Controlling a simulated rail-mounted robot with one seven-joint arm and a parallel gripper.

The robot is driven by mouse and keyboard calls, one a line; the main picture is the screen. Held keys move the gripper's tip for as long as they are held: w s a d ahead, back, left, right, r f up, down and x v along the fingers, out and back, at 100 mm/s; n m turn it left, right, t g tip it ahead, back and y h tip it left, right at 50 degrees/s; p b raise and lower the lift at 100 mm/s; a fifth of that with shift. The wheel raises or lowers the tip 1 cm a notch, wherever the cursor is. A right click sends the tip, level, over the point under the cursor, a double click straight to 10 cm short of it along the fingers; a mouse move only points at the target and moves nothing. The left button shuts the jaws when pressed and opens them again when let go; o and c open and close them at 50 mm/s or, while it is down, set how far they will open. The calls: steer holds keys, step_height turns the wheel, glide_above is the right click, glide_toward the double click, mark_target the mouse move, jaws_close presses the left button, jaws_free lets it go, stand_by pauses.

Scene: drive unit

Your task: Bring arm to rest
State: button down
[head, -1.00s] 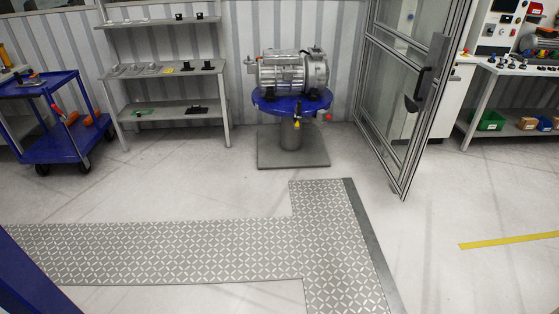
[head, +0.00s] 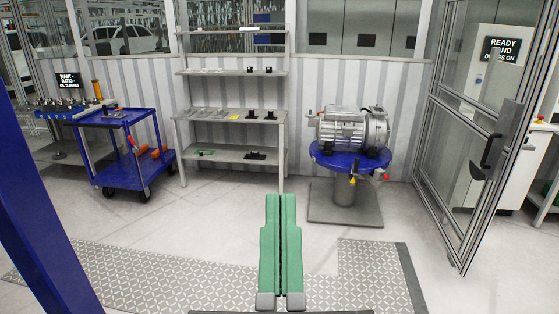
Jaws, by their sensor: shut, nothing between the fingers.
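My gripper (head: 281,204) shows at the bottom centre of the head view. Its two long green fingers lie side by side and point away from me over the floor. The fingers are shut, with only a thin dark line between them, and they hold nothing. The drive unit (head: 350,131), a silver ribbed cylinder, sits on a round blue turntable (head: 330,160) to the right of and beyond my gripper. My gripper is apart from both. Most of the arm is out of view.
A grey shelf rack (head: 228,73) with small parts stands behind. A blue trolley (head: 130,176) with tools is at the left. A framed glass door (head: 462,150) stands open at the right. A patterned floor plate (head: 180,279) lies below; the floor between is clear.

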step_height(320, 180, up, 33)
steer(key=s+p, duration=0.1)
steer(key=p, duration=3)
steer(key=shift+a, duration=0.2)
steer(key=shift+f, duration=0.1)
